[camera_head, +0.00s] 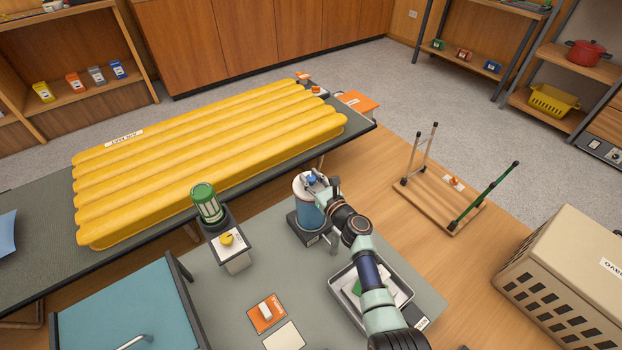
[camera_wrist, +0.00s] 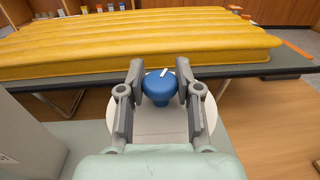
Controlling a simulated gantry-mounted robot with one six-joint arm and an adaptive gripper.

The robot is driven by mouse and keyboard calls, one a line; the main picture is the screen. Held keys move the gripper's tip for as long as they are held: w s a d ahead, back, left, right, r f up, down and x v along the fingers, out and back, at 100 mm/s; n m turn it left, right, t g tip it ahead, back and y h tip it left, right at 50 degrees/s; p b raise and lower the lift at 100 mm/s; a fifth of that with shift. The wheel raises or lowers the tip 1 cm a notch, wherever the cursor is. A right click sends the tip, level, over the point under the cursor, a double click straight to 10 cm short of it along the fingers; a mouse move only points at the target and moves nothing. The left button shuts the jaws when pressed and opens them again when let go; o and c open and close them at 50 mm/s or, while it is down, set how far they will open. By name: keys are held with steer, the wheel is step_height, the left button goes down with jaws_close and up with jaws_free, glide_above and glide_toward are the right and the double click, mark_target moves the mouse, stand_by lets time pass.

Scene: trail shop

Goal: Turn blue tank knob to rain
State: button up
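The blue tank (camera_head: 311,216) stands upright on a dark base on the grey-green table, with a pale top. Its blue knob (camera_wrist: 159,88) has a white pointer mark, which points up and slightly right in the wrist view. The knob also shows at the tank's top in the head view (camera_head: 311,180). My gripper (camera_wrist: 160,80) is at the knob, with one finger on each side of it. The fingers are close to the knob's sides; whether both touch it I cannot tell. No rain marking is readable in either view.
A yellow air mat (camera_head: 210,155) lies on the long table behind the tank. A green lantern (camera_head: 207,203) and a stand with a yellow knob (camera_head: 228,240) are to the left. A metal tray (camera_head: 343,290) lies in front, under my arm. A tan crate (camera_head: 570,270) stands at right.

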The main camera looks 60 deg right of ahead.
jaws_close()
steer(key=shift+w+a+m+g+h, duration=0.1)
steer(key=shift+m+g+h, duration=0.55)
steer(key=shift+h, duration=0.25)
steer(key=shift+r+m+h, duration=0.15)
steer(key=shift+m+h, duration=0.2)
steer(key=shift+h, duration=0.15)
steer(key=shift+m+g+h, duration=0.4)
steer(key=shift+g, duration=0.25)
steer(key=o, duration=0.9)
jaws_free()
steer(key=shift+o, duration=0.2)
